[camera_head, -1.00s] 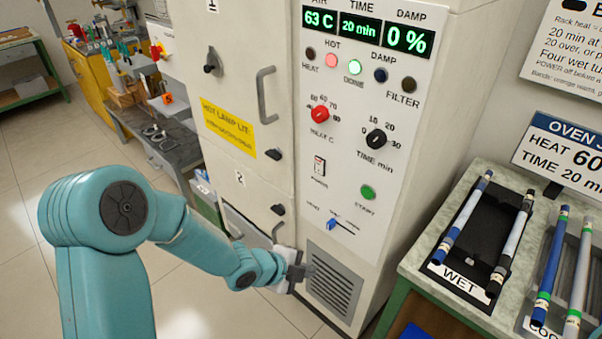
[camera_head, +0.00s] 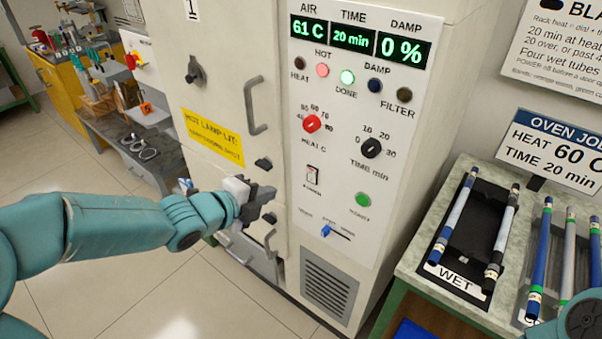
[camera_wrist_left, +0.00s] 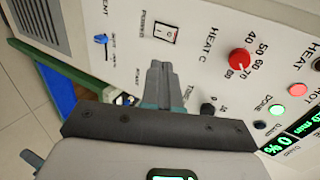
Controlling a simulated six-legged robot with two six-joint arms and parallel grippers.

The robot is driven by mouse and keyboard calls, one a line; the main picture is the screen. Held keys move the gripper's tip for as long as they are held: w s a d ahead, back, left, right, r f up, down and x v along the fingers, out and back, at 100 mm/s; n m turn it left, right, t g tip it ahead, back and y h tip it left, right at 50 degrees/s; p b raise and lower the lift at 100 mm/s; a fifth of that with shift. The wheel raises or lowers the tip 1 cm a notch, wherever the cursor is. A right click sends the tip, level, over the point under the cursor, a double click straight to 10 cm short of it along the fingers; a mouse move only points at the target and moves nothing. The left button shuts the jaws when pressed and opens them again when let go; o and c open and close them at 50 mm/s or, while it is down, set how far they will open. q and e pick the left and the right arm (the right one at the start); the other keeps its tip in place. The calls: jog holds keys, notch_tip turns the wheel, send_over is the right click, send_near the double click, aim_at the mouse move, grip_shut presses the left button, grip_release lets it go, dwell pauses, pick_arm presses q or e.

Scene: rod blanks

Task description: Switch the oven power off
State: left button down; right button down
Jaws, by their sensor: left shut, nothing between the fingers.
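The white POWER rocker switch (camera_head: 312,174) is on the oven's control panel (camera_head: 336,205), below the red HEAT dial (camera_head: 311,124) and above the VENT slider (camera_head: 326,231). It also shows in the wrist view (camera_wrist_left: 167,32); I cannot tell which side is pressed. My left gripper (camera_head: 268,200) is shut and empty, in front of the oven's lower door, left of the switch in the head view. In the wrist view its shut fingers (camera_wrist_left: 160,72) point toward the switch, with a gap in the picture. My right gripper is not in view.
The displays (camera_head: 352,38) read 61 C, 20 min and 0 %. The HOT (camera_head: 322,70) and DONE (camera_head: 347,77) lamps are lit. Door handles (camera_head: 257,105) stick out left of the panel. At right, a bench holds the WET tray (camera_head: 458,281) with tubes.

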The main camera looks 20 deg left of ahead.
pick_arm(q)
send_near(310, 171)
notch_tip(310, 171, down, 4)
jog(key=w, duration=0.2)
jog(key=shift+w+d+r+p, duration=0.25)
jog(key=shift+w+d+p, duration=0.2)
jog(key=shift+w, duration=0.1)
jog(key=shift+w+d+r+p, duration=0.25)
jog(key=shift+w+d+p, duration=0.2)
jog(key=shift+w, duration=0.1)
jog(key=shift+w+d+f, duration=0.1)
jog(key=shift+w+d, duration=0.05)
jog(key=shift+w, duration=0.45)
jog(key=shift+w+d+r+p, duration=0.1)
jog(key=shift+w+r+p, duration=0.3)
jog(key=shift+p, duration=0.7)
jog(key=shift+s+f+g, duration=0.1)
jog(key=shift+f+g, duration=0.2)
jog(key=shift+r, duration=0.1)
